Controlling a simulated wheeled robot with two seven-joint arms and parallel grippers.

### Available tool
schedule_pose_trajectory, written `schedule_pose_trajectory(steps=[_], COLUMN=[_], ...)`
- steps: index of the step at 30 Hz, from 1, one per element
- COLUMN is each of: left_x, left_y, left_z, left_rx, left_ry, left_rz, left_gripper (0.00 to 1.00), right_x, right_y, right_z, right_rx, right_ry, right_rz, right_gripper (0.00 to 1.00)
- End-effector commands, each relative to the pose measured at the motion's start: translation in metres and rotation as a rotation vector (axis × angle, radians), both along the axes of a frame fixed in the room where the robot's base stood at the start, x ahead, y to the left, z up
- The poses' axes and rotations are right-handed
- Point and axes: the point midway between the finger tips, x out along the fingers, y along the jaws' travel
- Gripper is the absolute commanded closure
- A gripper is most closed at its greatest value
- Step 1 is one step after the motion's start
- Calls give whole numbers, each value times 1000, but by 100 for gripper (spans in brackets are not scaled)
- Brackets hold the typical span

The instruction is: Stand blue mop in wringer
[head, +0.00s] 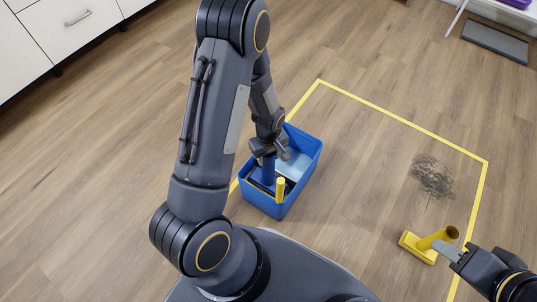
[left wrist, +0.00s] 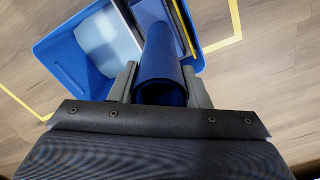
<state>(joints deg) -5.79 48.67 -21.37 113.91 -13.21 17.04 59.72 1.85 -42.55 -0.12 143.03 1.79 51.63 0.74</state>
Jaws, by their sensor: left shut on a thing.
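My left gripper (head: 270,152) is shut on the blue mop (head: 268,172), above the blue bucket (head: 283,207). In the left wrist view, the mop's round blue handle (left wrist: 161,68) stands between the two fingers and points down into the bucket (left wrist: 60,65). The dark wringer (head: 258,187) sits at the bucket's near left side, partly hidden by the mop and arm. It also shows beyond the handle in the left wrist view (left wrist: 174,16). My right gripper (head: 447,250) is beside a yellow mop-like tool.
Pale blue water (head: 292,165) fills the bucket's other part. A dark stain (head: 432,177) lies inside the yellow floor outline (head: 400,117). Floor between bucket and stain is clear.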

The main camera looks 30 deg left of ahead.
Motion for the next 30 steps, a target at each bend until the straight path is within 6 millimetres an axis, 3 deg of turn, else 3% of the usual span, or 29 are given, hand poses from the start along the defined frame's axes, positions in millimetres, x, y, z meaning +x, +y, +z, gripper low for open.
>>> schedule_pose_trajectory(steps=[13, 14, 19, 30], left_x=[0, 0, 0, 1], left_y=[0, 0, 0, 0], left_z=[-4, -4, -4, 5], left_rx=[0, 0, 0, 1], left_ry=[-1, -1, -1, -3], left_rz=[0, 0, 0, -1], left_gripper=[75, 55, 32, 32], right_x=[0, 0, 0, 0], right_y=[0, 0, 0, 0], right_z=[-3, -3, -3, 1], right_rx=[0, 0, 0, 0], right_ry=[0, 0, 0, 0], right_rz=[0, 0, 0, 0], right_gripper=[64, 64, 64, 64])
